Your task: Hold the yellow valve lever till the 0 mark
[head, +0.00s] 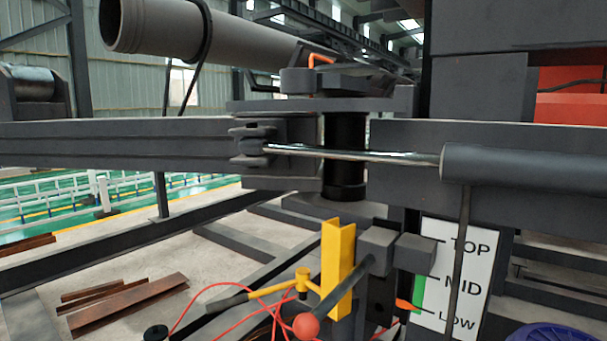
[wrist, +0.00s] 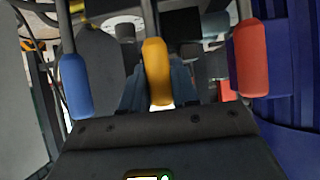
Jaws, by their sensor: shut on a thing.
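The yellow valve lever (wrist: 156,72) stands upright in the middle of the wrist view. My gripper (wrist: 157,92) is shut on it, with a dark finger on each side of the yellow grip. A blue lever (wrist: 76,86) stands to the left and a red lever (wrist: 251,60) to the right, both apart from the fingers. The yellow lever's base is hidden. I cannot make out a 0 mark in either view. My gripper and these levers do not show in the head view.
In the head view, a sign (head: 459,262) reads TOP, MID and LOW, with an orange pointer (head: 406,305) near LOW. A yellow bracket (head: 338,265) and an orange ball knob (head: 306,326) are to its left. A ribbed blue surface (wrist: 290,75) lies close right of the red lever.

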